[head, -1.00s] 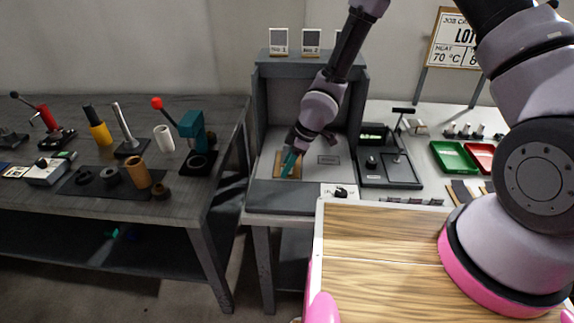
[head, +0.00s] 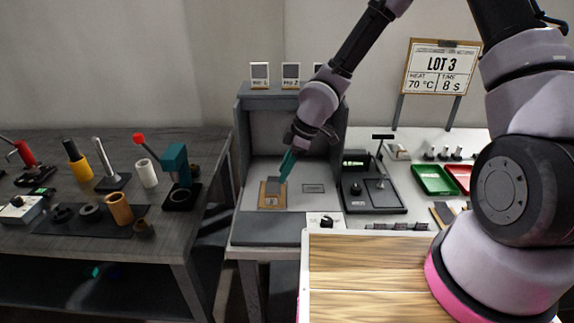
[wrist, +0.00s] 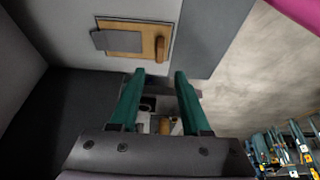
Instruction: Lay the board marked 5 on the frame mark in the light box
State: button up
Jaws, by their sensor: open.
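A tan board (head: 272,203) lies flat on the floor of the open grey light box (head: 290,232), left of centre. A grey plate covers part of it; its number is not readable. In the wrist view the board (wrist: 115,45) shows the grey plate and a raised tan grip at one end. A thin rectangular outline (head: 314,188) shows on the box floor to the right of the board. I cannot tell whether another mark lies under the board. My gripper (head: 284,176) has teal fingers and hovers just above the board; in the wrist view the fingers (wrist: 160,76) are apart and empty.
A black device with a small display (head: 375,195) stands right of the box. Green (head: 433,180) and red (head: 459,178) trays lie farther right, with other boards (head: 441,214) in front. A LOT 3 sign (head: 441,70) stands behind. A workbench with tools is at left.

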jog(key=w+d+r+m+t+h, duration=0.2)
jog(key=d+r+m, duration=0.3)
jog(key=d+r, duration=0.5)
jog(key=w+d+r+m+t+h, duration=0.25)
jog(key=d+r+m, duration=0.25)
jog(key=d+r, duration=0.45)
jog(key=s+d+r+m+t+y, duration=0.1)
jog(key=s+d+r+m, duration=0.4)
jog(key=r, duration=0.4)
jog(key=s+d+r+m+t+y, duration=0.1)
jog(key=s+d+r+m, duration=0.4)
jog(key=s, duration=0.5)
notch_tip(320, 180, up, 4)
jog(key=m+t, duration=0.1)
jog(key=m, duration=0.1)
jog(key=shift+s+f+m, duration=0.15)
jog(key=shift+s+m, duration=0.15)
jog(key=shift+m, duration=0.1)
jog(key=shift+d, duration=0.1)
